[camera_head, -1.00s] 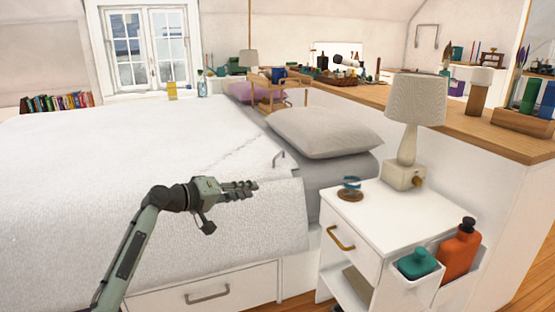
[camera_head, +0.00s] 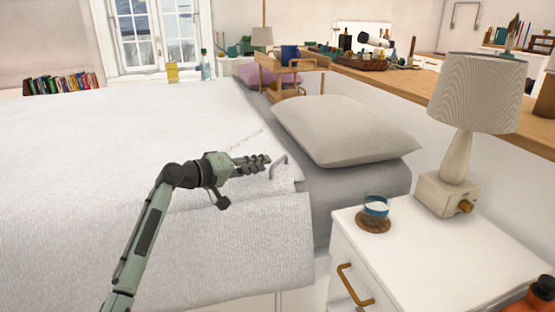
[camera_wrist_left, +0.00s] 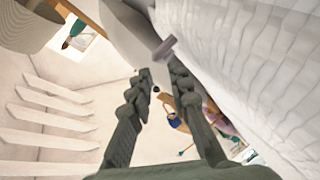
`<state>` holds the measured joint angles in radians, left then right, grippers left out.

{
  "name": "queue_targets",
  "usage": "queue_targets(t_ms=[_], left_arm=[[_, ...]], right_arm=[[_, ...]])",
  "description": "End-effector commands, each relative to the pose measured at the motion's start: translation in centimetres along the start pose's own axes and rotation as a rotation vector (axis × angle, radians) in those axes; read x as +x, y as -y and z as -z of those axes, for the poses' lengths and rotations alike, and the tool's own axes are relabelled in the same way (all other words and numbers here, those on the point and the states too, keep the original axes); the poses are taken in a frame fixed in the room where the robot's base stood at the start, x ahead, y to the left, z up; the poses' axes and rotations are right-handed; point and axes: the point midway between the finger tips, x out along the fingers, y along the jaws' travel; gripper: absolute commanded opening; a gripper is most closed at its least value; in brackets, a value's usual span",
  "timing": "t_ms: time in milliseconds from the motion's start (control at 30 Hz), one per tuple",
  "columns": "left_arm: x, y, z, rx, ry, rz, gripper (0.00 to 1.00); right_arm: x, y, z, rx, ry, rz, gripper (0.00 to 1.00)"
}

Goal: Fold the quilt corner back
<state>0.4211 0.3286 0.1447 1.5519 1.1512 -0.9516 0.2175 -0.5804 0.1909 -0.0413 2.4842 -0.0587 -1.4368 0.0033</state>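The white quilt (camera_head: 110,150) covers the bed, and its edge hangs over the near side. A small grey handle-like loop (camera_head: 279,165) stands at the quilt's corner beside the pillow; what seems to be the same piece shows in the left wrist view (camera_wrist_left: 165,48). My left gripper (camera_head: 262,164) hovers at the quilt corner, its fingertips just left of the loop. In the left wrist view my left gripper (camera_wrist_left: 160,76) has its fingers apart with nothing held between them. I cannot tell whether it touches the loop. My right gripper is not in view.
A grey pillow (camera_head: 345,130) lies right of the quilt on the grey sheet. A white nightstand (camera_head: 420,265) with a cup (camera_head: 376,206) and a lamp (camera_head: 470,110) stands at the right. A wooden tray stand (camera_head: 292,68) with a blue mug is farther back.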

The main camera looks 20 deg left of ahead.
Motion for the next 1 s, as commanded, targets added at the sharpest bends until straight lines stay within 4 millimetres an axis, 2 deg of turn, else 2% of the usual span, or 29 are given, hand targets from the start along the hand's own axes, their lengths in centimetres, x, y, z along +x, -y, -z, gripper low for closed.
queue_targets(t_ms=[200, 400, 700, 733, 867, 1000], left_arm=[[3.7, -0.1, 0.0, -0.001, 0.001, -0.001, 0.19], [5.7, 0.0, 0.1, 0.001, -0.001, 0.000, 0.19], [6.0, 0.0, 0.0, 0.001, 0.000, 0.001, 0.19], [6.0, 0.0, 0.0, 0.001, 0.000, 0.001, 0.18], [6.0, 0.0, 0.0, 0.001, 0.000, 0.001, 0.01], [6.0, 0.0, 0.0, 0.001, 0.000, 0.001, 0.00]], right_arm=[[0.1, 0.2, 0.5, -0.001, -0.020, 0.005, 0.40], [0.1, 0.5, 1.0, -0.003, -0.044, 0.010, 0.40], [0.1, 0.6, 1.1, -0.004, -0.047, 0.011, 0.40], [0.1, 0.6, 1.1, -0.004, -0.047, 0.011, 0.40], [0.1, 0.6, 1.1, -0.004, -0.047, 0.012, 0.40], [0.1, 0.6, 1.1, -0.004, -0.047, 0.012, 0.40]])
